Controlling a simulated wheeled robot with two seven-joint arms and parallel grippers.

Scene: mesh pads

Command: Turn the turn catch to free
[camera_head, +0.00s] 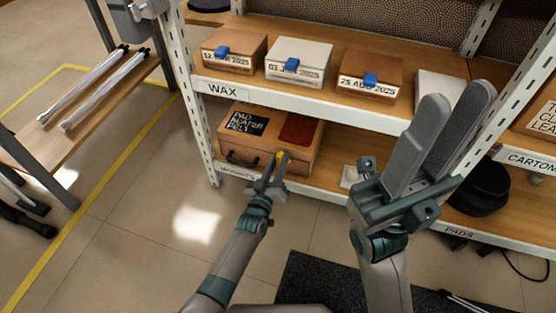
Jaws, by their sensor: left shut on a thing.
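A wooden case (222,134) with a black label reading "PAD HEATER BELT" and a dark red panel sits on the lower shelf. A small yellow turn catch (283,156) shows at the front of the case. My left gripper (274,165) is at the case's front, its fingers shut on the yellow catch and hiding part of it. The catch's exact angle is hard to tell. My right gripper (458,103) is raised in front of the shelves at the right, open and empty, with a textured finger pad showing.
The upper shelf, marked WAX (222,90), holds several dated boxes with blue clips. A white item (349,177) and dark round pads (478,188) are on the lower shelf. A bench (90,105) with rods stands at the left. A dark mat (310,280) lies on the floor.

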